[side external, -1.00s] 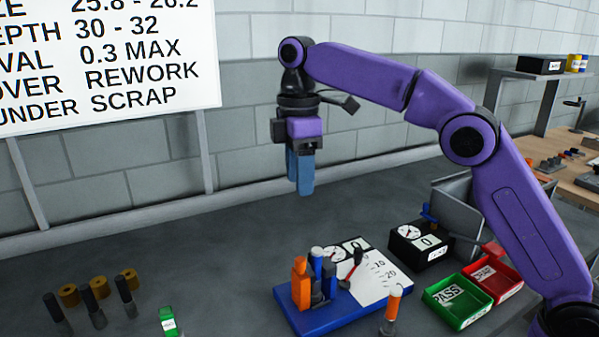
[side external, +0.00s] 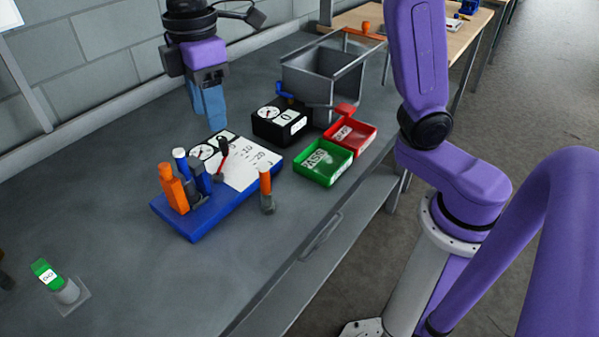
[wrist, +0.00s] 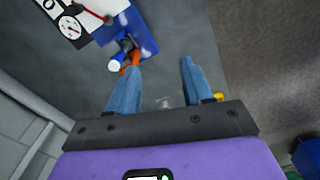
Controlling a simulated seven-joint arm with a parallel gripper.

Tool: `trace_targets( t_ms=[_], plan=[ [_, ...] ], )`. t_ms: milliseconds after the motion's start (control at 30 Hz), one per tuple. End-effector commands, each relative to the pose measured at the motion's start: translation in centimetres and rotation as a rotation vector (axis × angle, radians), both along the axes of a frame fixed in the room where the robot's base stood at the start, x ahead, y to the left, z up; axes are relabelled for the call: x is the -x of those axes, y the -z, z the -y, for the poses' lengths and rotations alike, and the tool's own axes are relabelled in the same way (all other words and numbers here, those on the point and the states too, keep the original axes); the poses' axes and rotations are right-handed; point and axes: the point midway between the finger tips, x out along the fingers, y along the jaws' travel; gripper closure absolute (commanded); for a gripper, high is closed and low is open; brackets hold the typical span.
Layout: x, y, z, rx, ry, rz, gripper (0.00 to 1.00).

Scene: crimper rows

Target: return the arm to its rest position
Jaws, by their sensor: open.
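My gripper (side external: 210,108) has blue fingers pointing down and hangs above the grey bench (side external: 110,150), behind the blue fixture (side external: 205,228) in the side view. It is open, and in the wrist view the fingers (wrist: 158,70) stand apart with nothing held between them. The fixture carries an orange upright (side external: 173,188), a white-topped blue post (side external: 181,160) and a dial with a scale card (side external: 240,165). In the wrist view the fixture (wrist: 140,35) lies beyond the left finger. The upper part of my arm is cut off by the side view's top edge.
A black gauge box (side external: 281,122), a green PASS tray (side external: 323,163), a red tray (side external: 349,135) and a grey open box (side external: 325,75) stand to the right. An orange-topped peg (side external: 265,185) stands near the front edge. A green-topped piece (side external: 45,273) stands at left.

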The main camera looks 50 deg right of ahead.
Motion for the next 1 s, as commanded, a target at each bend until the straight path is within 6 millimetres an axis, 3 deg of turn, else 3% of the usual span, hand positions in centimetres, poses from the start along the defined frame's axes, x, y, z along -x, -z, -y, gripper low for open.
trace_targets(
  t_ms=[600,800,1000],
  plan=[
    [18.6,9.2,14.0,-0.014,0.144,0.020,0.50],
    [21.6,11.2,16.9,-0.017,0.167,0.021,0.50],
    [22.1,11.6,17.5,-0.019,0.172,0.021,0.50]
  ],
)
